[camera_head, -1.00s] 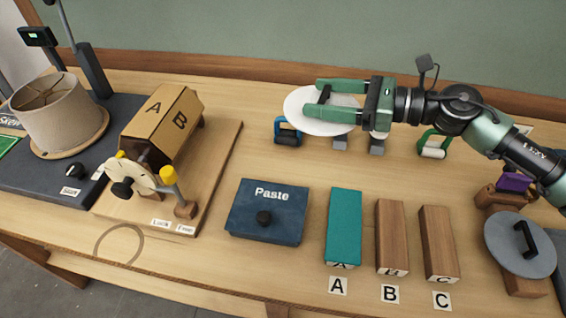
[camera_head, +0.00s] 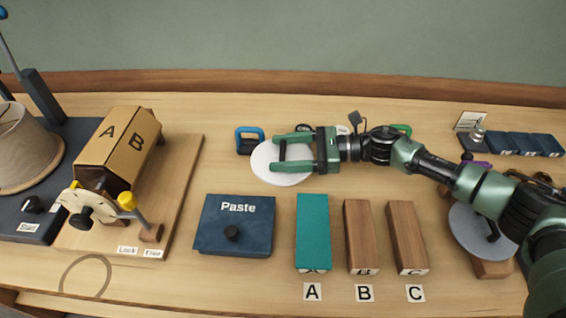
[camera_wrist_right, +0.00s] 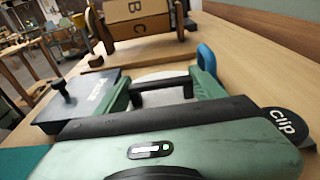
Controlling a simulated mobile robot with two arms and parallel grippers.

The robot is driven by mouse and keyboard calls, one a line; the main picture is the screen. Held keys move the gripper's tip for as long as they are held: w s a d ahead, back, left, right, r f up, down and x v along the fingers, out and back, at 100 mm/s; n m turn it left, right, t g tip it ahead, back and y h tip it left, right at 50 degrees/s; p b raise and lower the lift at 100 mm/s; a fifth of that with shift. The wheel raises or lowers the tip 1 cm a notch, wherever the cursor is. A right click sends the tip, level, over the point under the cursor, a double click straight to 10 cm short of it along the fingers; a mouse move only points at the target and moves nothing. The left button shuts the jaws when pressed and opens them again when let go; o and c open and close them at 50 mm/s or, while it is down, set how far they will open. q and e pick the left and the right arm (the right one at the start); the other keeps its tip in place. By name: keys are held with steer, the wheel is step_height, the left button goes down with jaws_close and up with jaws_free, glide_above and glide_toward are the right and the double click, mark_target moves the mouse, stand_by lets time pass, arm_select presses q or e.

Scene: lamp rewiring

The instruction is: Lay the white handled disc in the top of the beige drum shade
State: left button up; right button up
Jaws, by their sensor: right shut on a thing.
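My right gripper (camera_head: 277,153) reaches in from the right and is shut on the dark handle of the white disc (camera_head: 262,163). The disc is held flat over the back middle of the table, behind the Paste box. In the right wrist view the black handle (camera_wrist_right: 162,91) lies between the fingers, with part of the white disc (camera_wrist_right: 160,75) beyond it. The beige drum shade (camera_head: 24,150) stands at the left edge of the head view, partly cut off, well apart from the disc. My left gripper is not in view.
A cardboard-coloured A/B block (camera_head: 118,145) on a wooden board stands between shade and disc. The dark blue Paste box (camera_head: 234,224), a teal block (camera_head: 312,230) and two wooden blocks lie in front. A blue-handled item (camera_head: 249,140) is beside the disc. A grey handled disc (camera_head: 475,235) lies right.

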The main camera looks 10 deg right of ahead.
step_height(320, 180, down, 5)
steer(key=shift+r, duration=0.2)
